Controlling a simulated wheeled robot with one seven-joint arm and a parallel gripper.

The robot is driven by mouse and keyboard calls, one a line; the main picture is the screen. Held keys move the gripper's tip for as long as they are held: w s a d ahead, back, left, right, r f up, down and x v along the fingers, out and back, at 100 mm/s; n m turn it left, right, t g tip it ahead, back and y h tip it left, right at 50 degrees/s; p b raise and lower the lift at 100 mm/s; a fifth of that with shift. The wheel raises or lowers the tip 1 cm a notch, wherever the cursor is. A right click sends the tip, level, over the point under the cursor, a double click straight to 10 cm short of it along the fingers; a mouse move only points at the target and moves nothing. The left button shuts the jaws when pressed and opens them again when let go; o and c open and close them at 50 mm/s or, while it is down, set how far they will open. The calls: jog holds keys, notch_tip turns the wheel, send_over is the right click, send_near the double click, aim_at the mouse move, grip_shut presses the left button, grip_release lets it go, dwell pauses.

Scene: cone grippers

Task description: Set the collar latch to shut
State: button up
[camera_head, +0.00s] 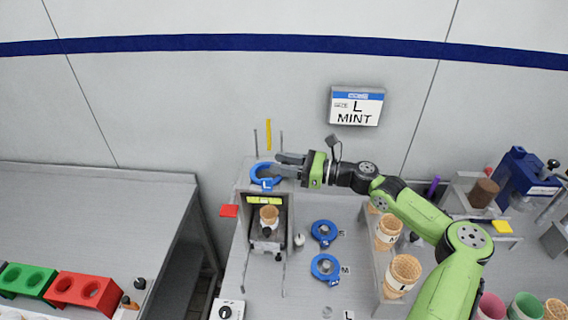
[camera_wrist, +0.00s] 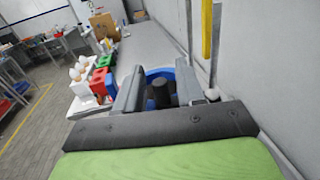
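A blue ring collar (camera_head: 264,174) sits on top of the grey stand at the centre, with a blue tab at its front. In the wrist view the blue collar (camera_wrist: 156,72) shows behind and between my fingers. My gripper (camera_head: 281,165) reaches in from the right, at the collar's right side and over it. In the wrist view my gripper (camera_wrist: 160,92) has its two fingers apart. A black upright knob (camera_wrist: 160,95) stands between the fingers, with a visible gap on each side. I cannot tell whether this knob is the latch, nor which position the latch is in.
A yellow upright strip (camera_head: 269,135) stands behind the collar. A cone (camera_head: 269,216) stands inside the stand below. Two blue rings (camera_head: 324,233) lie on the bench to the right. A cone rack (camera_head: 389,232) stands near my arm.

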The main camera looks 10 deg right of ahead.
jog(key=v, duration=1.5)
jog(key=shift+s+d, duration=0.15)
jog(key=shift+d, duration=0.2)
